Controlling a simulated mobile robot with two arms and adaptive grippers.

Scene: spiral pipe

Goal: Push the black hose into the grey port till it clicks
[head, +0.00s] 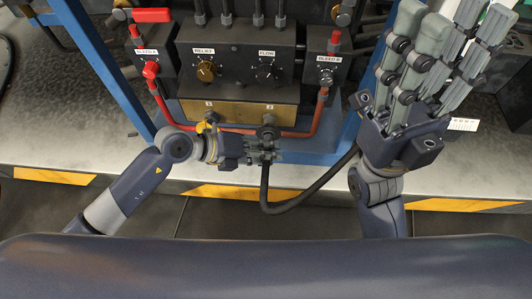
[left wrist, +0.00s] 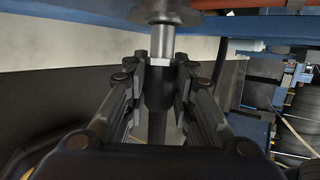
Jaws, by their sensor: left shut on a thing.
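My left gripper (head: 264,150) is shut on the black hose near its upper end, just below the grey port (head: 268,121) under the brass plate's right side. In the left wrist view the fingers of my left gripper (left wrist: 160,80) clasp the dark hose end (left wrist: 160,92) from both sides. A silver fitting (left wrist: 162,42) stands above it, in line with the dark round port (left wrist: 161,12). I cannot tell how deep the fitting sits. The black hose (head: 300,204) hangs below the gripper and loops up to the right. My right gripper (head: 452,35) is raised, open and empty.
The dark control panel (head: 237,62) has two knobs and stands in a blue frame (head: 105,70). Red pipes (head: 320,108) run beside and below the brass plate (head: 235,112). A yellow-striped ledge (head: 235,192) lies in front.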

